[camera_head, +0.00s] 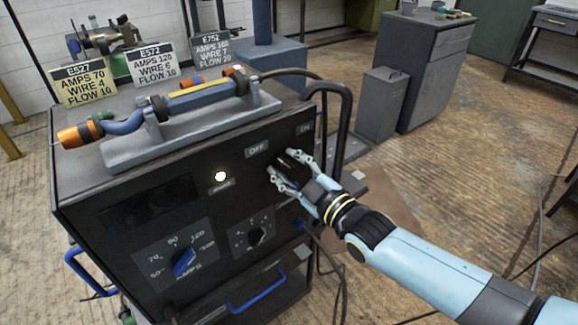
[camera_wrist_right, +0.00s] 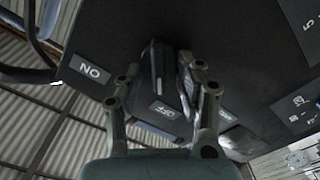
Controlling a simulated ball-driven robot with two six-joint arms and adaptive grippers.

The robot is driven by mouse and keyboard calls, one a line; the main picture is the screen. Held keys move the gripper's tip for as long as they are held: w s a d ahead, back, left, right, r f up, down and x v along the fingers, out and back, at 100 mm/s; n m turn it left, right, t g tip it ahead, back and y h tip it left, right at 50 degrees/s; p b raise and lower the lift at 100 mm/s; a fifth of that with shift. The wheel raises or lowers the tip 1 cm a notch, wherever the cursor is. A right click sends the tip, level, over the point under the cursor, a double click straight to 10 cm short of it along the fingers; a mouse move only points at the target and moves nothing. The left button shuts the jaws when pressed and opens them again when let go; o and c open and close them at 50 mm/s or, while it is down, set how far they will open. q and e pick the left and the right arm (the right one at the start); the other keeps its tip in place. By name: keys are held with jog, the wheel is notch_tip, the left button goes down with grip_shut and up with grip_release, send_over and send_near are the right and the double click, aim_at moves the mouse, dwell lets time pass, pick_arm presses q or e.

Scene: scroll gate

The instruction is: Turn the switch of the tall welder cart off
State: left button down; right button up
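The tall welder cart (camera_head: 75,215) stands at the left, its dark front panel facing me. Its black switch (camera_wrist_right: 158,85) is at the panel's upper right, near the OFF label (camera_head: 257,149) and the ON label (camera_head: 305,129). A round lamp (camera_head: 221,176) on the panel is white and bright. My right gripper (camera_head: 282,162) is at the switch, and its fingers hide much of it. In the right wrist view the spread fingers (camera_wrist_right: 160,74) stand on either side of the switch; firm contact on both sides is not clear. My left gripper is out of view.
A torch on a grey holder (camera_head: 190,132) and several setting cards (camera_head: 85,84) are on the cart top. A black bent handle (camera_head: 346,110) rises beside the right side. An amps dial (camera_head: 184,262) and a smaller knob (camera_head: 256,236) are lower. A grey cabinet (camera_head: 425,75) stands behind.

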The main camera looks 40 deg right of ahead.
jog(key=shift+s, duration=0.1)
jog(key=s, duration=1.1)
jog(key=shift+s+d, duration=0.2)
jog(key=shift+s, duration=0.2)
jog(key=s+d+f+m+g+h+b, duration=0.15)
jog(key=s+f+g, duration=0.25)
jog(key=f, duration=1)
jog(key=s+f+m+g+b, duration=0.2)
jog(key=s+f+g+b, duration=0.1)
jog(key=f, duration=1.1)
jog(key=s+f+m+g, duration=0.2)
jog(key=s+f+g, duration=0.3)
jog(key=s, duration=0.8)
jog(key=s+f+m+g, duration=0.3)
jog(key=s+f+g, duration=0.2)
jog(key=s+f, duration=0.5)
jog(key=s, duration=0.3)
jog(key=shift+f, duration=0.15)
